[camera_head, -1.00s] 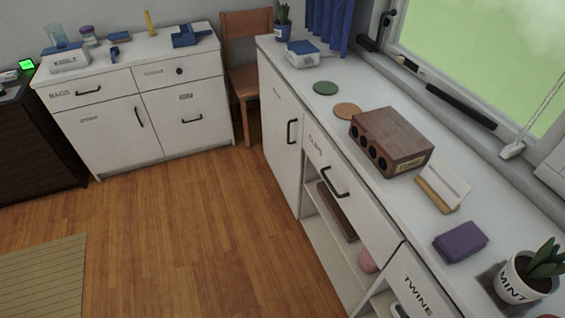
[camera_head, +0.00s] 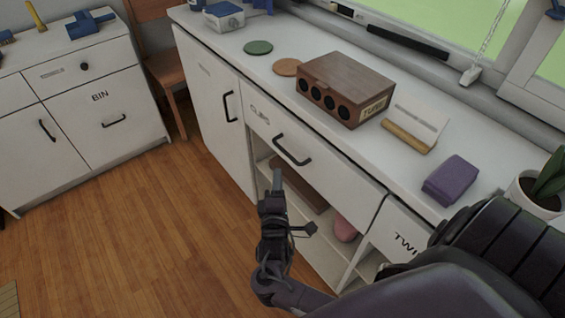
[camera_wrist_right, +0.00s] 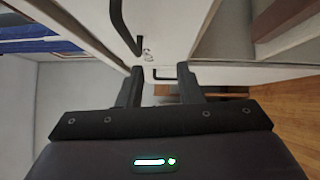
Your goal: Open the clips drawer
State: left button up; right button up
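The clips drawer (camera_head: 325,170) is a white front under the counter, flush with the cabinet, with a faint label and a black bar handle (camera_head: 290,151). My right gripper (camera_head: 274,184) is in front of the cabinet, a little below and left of that handle in the head view. In the right wrist view its two fingers (camera_wrist_right: 159,85) are apart with nothing held between them. The drawer handle (camera_wrist_right: 122,28) shows at the top of that view, apart from the fingers. My left gripper is not in view.
A cupboard door (camera_head: 208,95) with a vertical handle is left of the drawer; an open shelf is below it. A brown wooden box (camera_head: 345,85), a purple block (camera_head: 451,180) and a potted plant (camera_head: 535,190) stand on the counter.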

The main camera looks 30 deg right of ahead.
aim_at(285, 150)
jog(key=shift+h, duration=0.8)
jog(key=w+d+r, duration=0.1)
jog(key=d, duration=0.1)
jog(key=w+d+r, duration=0.1)
jog(key=w, duration=0.1)
jog(key=w+d+r, duration=0.2)
jog(key=shift+w+d+r, duration=0.1)
jog(key=shift+w+d, duration=0.05)
jog(key=shift+d, duration=0.15)
grip_shut()
